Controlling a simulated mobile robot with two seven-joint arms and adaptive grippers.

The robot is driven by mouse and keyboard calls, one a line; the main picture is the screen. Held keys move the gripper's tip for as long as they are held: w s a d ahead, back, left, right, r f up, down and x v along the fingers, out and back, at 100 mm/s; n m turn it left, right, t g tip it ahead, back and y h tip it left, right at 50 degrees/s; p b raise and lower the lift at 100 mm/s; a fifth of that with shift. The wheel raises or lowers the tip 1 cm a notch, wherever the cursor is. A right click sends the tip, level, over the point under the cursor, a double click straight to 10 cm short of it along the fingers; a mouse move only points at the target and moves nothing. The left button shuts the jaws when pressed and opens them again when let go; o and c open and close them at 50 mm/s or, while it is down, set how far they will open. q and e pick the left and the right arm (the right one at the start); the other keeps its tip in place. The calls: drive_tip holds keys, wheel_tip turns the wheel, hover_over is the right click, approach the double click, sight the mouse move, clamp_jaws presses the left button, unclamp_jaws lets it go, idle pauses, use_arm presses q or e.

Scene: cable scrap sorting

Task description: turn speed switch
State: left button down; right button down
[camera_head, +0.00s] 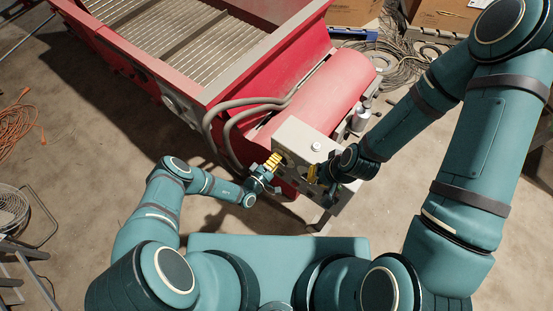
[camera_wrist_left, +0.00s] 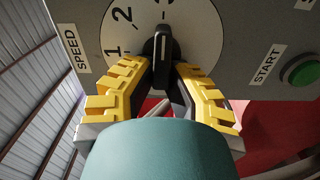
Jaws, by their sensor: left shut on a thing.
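The speed switch is a black knob (camera_wrist_left: 161,62) with a white line, on a white round dial (camera_wrist_left: 195,30) marked with numbers. The line points up in the left wrist view, and a "SPEED" label (camera_wrist_left: 74,48) stands left of the dial. My left gripper (camera_wrist_left: 160,77) has its yellow-padded fingers on both sides of the knob, shut on it. In the head view my left gripper (camera_head: 271,164) is at the left side of the grey control box (camera_head: 295,133). My right gripper (camera_head: 319,176) is at the box's right part; its fingers are too small to judge.
A green button (camera_wrist_left: 301,72) by a "START" label (camera_wrist_left: 268,65) sits right of the dial. The box adjoins a red machine (camera_head: 330,90) with grey hoses (camera_head: 222,125). Orange cable (camera_head: 15,125) and a fan (camera_head: 12,208) are on the floor at left.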

use_arm(q)
drive_tip(key=c, duration=0.9)
unclamp_jaws()
drive_tip(key=shift+c, duration=0.2)
drive_tip(key=v, duration=1.2)
